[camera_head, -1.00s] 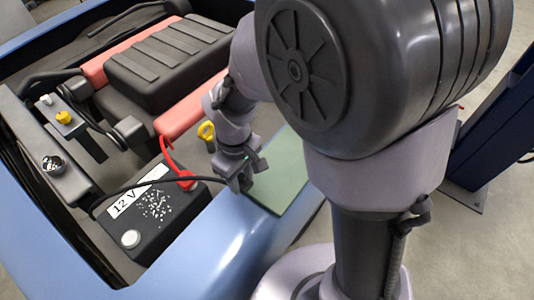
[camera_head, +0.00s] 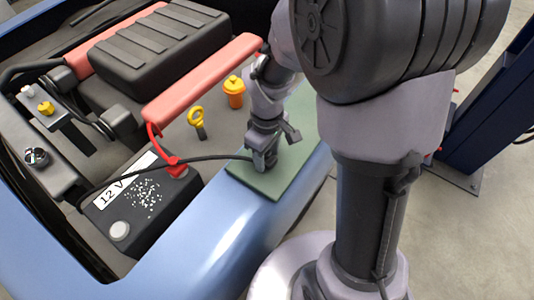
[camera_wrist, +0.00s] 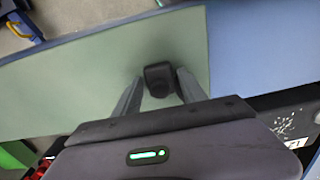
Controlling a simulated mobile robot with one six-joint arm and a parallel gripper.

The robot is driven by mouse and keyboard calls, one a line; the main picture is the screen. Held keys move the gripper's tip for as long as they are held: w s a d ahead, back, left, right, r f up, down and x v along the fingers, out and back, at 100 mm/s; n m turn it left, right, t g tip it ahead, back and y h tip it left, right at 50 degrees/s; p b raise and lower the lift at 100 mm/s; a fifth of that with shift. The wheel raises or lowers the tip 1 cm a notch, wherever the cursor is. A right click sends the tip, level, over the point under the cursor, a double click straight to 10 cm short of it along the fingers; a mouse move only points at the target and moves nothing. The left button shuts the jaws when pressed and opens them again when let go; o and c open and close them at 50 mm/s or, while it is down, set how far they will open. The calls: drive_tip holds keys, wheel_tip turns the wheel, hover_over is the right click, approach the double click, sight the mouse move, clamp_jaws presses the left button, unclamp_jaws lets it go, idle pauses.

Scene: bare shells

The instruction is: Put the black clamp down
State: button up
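The black clamp (camera_wrist: 159,78) shows in the wrist view between the tips of my gripper (camera_wrist: 160,84), which look closed on its sides. In the head view my gripper (camera_head: 262,164) points down over the near part of the green mat (camera_head: 285,186), and its fingers largely hide the clamp. I cannot tell whether the clamp touches the mat. A black cable (camera_head: 190,158) runs from the gripper leftward across the battery (camera_head: 150,212). The mat also fills the middle of the wrist view (camera_wrist: 80,80).
A red clamp (camera_head: 173,163) sits on one battery terminal; the other terminal (camera_head: 120,231) is bare, with white deposits between. A yellow dipstick ring (camera_head: 195,118) and an orange cap (camera_head: 234,91) stand near my arm. The blue fender (camera_head: 235,230) is clear.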

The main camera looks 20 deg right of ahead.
drive_tip(key=shift+o, duration=0.5)
drive_tip(key=shift+r, duration=0.15)
wheel_tip(320, 180, up, 12)
drive_tip(key=p, duration=0.6)
drive_tip(key=s+a+r+m+t+y, duration=0.1)
drive_tip(key=s+a+r+m+t, duration=0.1)
drive_tip(key=s+r+m, duration=0.3)
drive_tip(key=s+a+r+m+t+y, duration=0.1)
drive_tip(key=s+a+r+m+t, duration=0.1)
drive_tip(key=s+r+m, duration=0.4)
drive_tip(key=shift+s+r+m+t+b, duration=0.3)
drive_tip(key=shift+s+r+t, duration=0.15)
drive_tip(key=shift+s+t, duration=0.45)
